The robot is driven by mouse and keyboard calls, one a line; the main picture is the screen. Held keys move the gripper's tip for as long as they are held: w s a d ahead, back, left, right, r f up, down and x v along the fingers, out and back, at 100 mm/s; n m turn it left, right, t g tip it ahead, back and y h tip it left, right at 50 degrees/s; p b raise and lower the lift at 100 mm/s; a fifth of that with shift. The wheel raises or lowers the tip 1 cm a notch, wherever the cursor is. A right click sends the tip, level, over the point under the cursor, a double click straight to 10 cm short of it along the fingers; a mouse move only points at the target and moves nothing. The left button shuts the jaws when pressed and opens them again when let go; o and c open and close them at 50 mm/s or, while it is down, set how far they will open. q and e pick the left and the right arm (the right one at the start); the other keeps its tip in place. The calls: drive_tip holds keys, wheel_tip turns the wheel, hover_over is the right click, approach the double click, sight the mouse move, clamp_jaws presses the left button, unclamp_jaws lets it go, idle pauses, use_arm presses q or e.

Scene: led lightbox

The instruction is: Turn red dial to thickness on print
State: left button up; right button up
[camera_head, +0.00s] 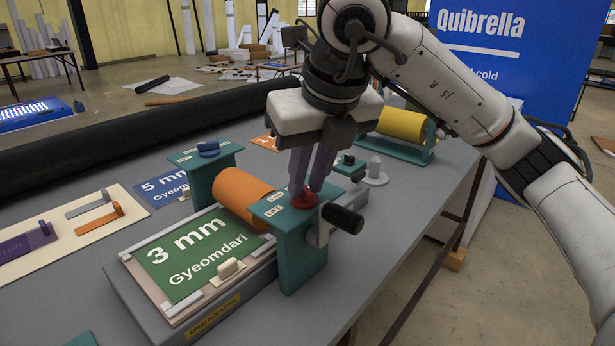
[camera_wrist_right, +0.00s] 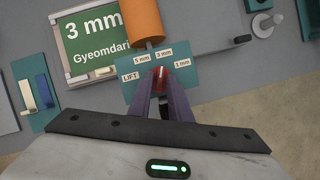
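The red dial (camera_head: 304,199) sits on top of the teal near post (camera_head: 300,250) of the orange roller (camera_head: 243,194). My right gripper (camera_head: 308,188) points down over it, its two purple fingers closed in on either side of the dial. In the right wrist view the red dial (camera_wrist_right: 160,76) shows between the fingertips, with labels LIFT, 5 mm, 3 mm and 1 mm around it. The green print (camera_head: 195,255) reads "3 mm Gyeomdari" and lies on the press bed in front of the roller. My left gripper is not in view.
A black crank handle (camera_head: 342,218) sticks out beside the near post, close to my right fingers. A blue dial (camera_head: 208,149) tops the far post. A blue "5 mm" print (camera_head: 165,187), a tool board (camera_head: 82,225) and a yellow roller (camera_head: 402,125) stand around the press.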

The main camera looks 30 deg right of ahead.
drive_tip(key=shift+o, duration=0.9)
drive_tip(key=p+v, duration=0.1)
drive_tip(key=v, duration=0.9)
drive_tip(key=shift+r+p, duration=0.2)
drive_tip(key=shift+p, duration=0.15)
